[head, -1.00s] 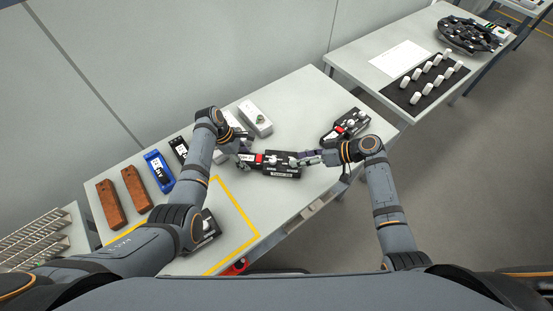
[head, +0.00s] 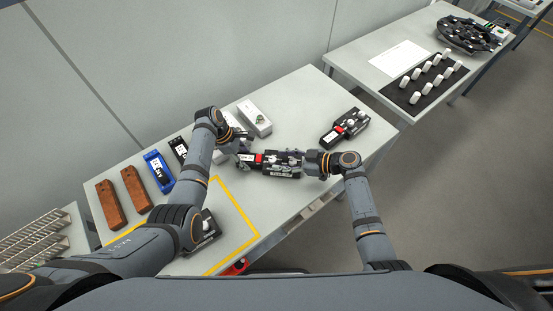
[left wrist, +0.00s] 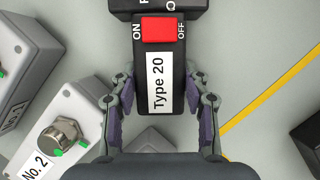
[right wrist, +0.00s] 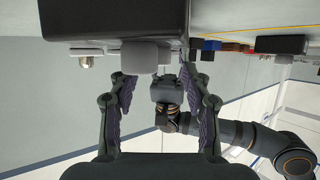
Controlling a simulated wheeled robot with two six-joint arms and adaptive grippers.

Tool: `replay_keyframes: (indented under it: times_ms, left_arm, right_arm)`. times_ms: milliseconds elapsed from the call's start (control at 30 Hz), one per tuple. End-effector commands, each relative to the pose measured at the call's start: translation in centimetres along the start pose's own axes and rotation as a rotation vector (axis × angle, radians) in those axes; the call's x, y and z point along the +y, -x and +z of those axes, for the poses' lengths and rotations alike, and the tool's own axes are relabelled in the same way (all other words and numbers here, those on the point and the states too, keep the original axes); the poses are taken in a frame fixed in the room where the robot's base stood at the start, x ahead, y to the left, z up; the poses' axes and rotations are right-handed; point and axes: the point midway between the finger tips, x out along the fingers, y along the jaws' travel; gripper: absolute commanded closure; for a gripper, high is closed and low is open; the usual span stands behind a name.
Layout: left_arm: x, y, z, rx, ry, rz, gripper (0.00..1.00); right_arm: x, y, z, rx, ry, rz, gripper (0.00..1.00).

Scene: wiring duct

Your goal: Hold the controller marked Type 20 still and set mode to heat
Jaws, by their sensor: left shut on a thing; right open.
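The controller marked Type 20 (head: 284,173) lies on the near table. In the left wrist view its black body carries a "Type 20" label (left wrist: 158,82) and a red ON/OFF switch (left wrist: 162,30). My left gripper (left wrist: 160,85) is shut on its narrow labelled end. My right gripper (head: 302,162) is at the controller's other end. In the right wrist view the gripper (right wrist: 158,88) is open, and a grey knob (right wrist: 138,57) on the dark box (right wrist: 100,20) sits just beyond the fingertips, left of centre between them. Mode markings there are not readable.
Another black controller (head: 345,128) lies to the right. Grey boxes (head: 255,118), a blue box (head: 158,170) and brown blocks (head: 135,188) stand at the left and back. A dark controller (head: 205,232) sits inside yellow tape (head: 240,215). The table's front edge is close to my right arm.

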Motion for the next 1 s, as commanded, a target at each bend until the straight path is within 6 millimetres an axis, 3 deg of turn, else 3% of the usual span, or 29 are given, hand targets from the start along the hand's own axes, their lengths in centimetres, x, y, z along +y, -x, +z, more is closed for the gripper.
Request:
replay_keyframes:
  times_ms: [200, 500, 867, 1000]
  left_arm:
    - [0.0, 0.0, 0.0, 0.0, 0.0, 0.0, 0.94]
    - [0.0, 0.0, 0.0, 0.0, 0.0, 0.0, 0.94]
    - [0.0, 0.0, 0.0, 0.0, 0.0, 0.0, 0.94]
    - [0.0, 0.0, 0.0, 0.0, 0.0, 0.0, 0.94]
  right_arm:
    - [0.0, -2.6, 0.0, 0.0, 0.0, 0.0, 0.52]
    - [0.0, -2.9, 0.0, 0.0, 0.0, 0.0, 0.52]
    - [0.0, -2.8, 0.0, -0.001, 0.0, 0.0, 1.0]
    - [-0.1, -2.9, 0.1, 0.0, -0.007, 0.013, 1.0]
